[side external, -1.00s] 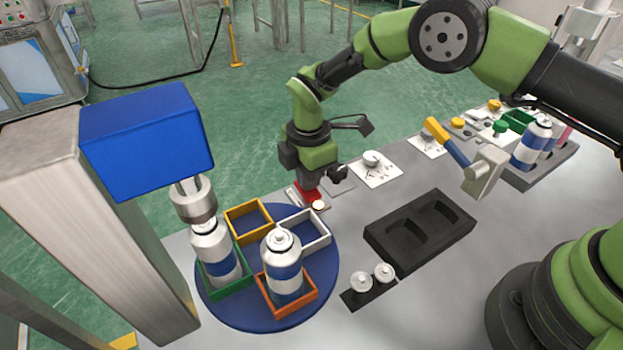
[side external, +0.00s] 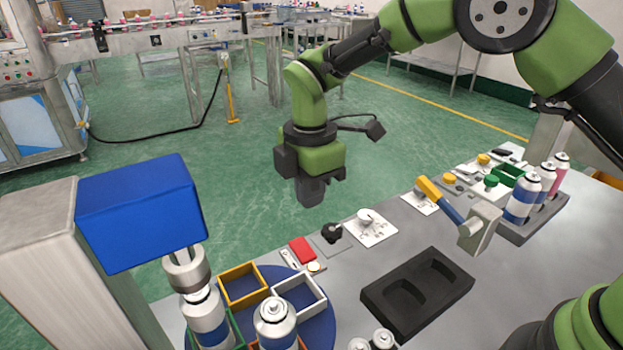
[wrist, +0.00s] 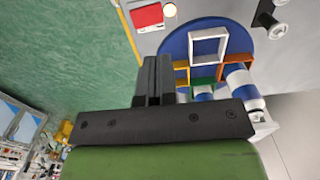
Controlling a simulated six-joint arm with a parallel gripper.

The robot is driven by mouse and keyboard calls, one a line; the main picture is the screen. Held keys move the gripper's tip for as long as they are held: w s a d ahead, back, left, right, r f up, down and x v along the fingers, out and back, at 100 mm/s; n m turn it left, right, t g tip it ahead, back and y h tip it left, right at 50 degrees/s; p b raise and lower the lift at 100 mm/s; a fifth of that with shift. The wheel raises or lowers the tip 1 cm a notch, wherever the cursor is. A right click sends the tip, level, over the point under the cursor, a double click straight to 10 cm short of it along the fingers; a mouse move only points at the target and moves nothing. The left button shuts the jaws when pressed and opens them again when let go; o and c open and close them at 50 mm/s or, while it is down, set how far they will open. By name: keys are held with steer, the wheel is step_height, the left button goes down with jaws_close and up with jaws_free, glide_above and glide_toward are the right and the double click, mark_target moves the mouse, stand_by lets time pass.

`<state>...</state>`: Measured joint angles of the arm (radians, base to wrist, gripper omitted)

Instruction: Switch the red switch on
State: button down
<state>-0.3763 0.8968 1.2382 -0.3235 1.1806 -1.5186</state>
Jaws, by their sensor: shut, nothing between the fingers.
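The red switch (side external: 302,249) is a red block on a light plate at the table edge, beside the blue turntable. A small round cream-coloured lamp or button (side external: 314,267) is on the same plate. I cannot tell for sure which way the switch is set. My gripper (side external: 312,200) is shut and empty, raised above the switch and apart from it. In the wrist view my gripper (wrist: 155,62) points over the table edge and floor. The red switch (wrist: 147,16) shows at the top, clear of the fingers, with the pale round lamp or button (wrist: 169,10) beside it.
A black knob (side external: 332,232) and a white dial plate (side external: 368,228) sit right of the switch. The blue turntable (side external: 322,328) carries coloured square holders and cans under a blue-headed press (side external: 140,210). A black two-recess tray (side external: 418,293) lies to the right. Air around my gripper is free.

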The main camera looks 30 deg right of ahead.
steer(key=shift+s+r, duration=0.25)
steer(key=shift+r, duration=1)
steer(key=s+d+r+m+t+y, duration=0.1)
steer(key=s+d+r+m+t, duration=0.1)
steer(key=s+d+r+m, duration=0.4)
steer(key=s+d+r+m+t+y, duration=0.1)
steer(key=s+d+r+m, duration=0.15)
steer(key=r+m, duration=0.4)
steer(key=s+d+r+m+t, duration=0.1)
steer(key=s+m+t, duration=0.1)
steer(key=s+m, duration=0.2)
steer(key=s+d+r+m+t, duration=0.1)
steer(key=s+m, duration=0.4)
steer(key=s, duration=0.5)
steer(key=shift+d+r+t, duration=0.15)
steer(key=shift+d+t, duration=0.45)
steer(key=shift+d, duration=0.15)
